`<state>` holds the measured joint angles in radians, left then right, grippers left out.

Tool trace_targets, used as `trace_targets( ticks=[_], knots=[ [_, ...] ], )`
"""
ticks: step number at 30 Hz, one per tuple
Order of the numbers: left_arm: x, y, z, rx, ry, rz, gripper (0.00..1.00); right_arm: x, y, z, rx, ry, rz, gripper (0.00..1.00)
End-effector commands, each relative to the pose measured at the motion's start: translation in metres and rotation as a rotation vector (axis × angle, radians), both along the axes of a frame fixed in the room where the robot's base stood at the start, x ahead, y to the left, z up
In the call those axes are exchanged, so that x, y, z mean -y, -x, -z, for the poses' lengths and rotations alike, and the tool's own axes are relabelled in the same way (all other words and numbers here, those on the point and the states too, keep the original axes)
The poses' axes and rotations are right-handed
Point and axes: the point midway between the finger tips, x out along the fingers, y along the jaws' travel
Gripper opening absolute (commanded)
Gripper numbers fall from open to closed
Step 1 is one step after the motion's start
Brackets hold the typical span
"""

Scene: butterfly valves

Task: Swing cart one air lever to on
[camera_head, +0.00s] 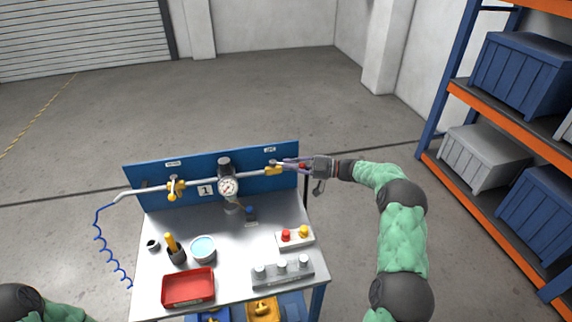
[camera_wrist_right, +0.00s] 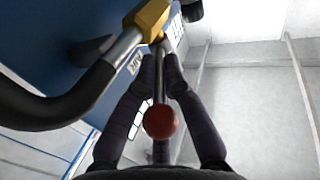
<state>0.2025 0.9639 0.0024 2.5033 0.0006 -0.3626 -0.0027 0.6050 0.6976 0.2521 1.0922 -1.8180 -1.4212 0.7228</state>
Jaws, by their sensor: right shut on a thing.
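The right-hand yellow valve (camera_head: 273,168) also shows at the top of the right wrist view (camera_wrist_right: 153,18). Its thin metal lever ends in a dark red ball (camera_wrist_right: 161,121). My right gripper (camera_head: 291,164) reaches in from the right and is shut on this lever. In the wrist view its dark fingers lie on both sides of the lever, with the ball between them. My left gripper is out of view.
A round gauge (camera_head: 228,187) sits mid-pipe. The cart top (camera_head: 225,265) bears a red tray (camera_head: 188,287), a button box (camera_head: 295,238) and cups. A shelf rack (camera_head: 437,125) stands right; floor between is free.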

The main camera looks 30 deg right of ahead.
Motion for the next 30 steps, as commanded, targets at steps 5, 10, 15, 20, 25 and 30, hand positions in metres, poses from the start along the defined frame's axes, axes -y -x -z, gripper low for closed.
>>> trace_targets(
  ticks=[5,10,15,20,25,30],
  knots=[
    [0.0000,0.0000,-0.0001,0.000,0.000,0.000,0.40,0.0005,0.0003,0.0012,-0.003,0.000,-0.004,0.00],
    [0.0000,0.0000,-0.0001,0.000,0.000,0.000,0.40,0.0003,0.0001,0.0012,-0.002,0.000,-0.004,0.00],
    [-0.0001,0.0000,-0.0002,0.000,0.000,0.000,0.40,0.0002,0.0001,0.0009,-0.001,0.000,-0.004,0.34],
    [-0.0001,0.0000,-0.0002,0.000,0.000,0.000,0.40,0.0002,0.0000,0.0010,-0.001,0.000,-0.003,0.34],
    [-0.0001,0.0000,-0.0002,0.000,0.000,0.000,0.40,0.0003,0.0000,0.0010,-0.001,0.000,-0.003,0.34],
    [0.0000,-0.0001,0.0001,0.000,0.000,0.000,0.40,-0.0002,-0.0002,0.0010,-0.001,0.000,-0.001,0.34]
  ],
)
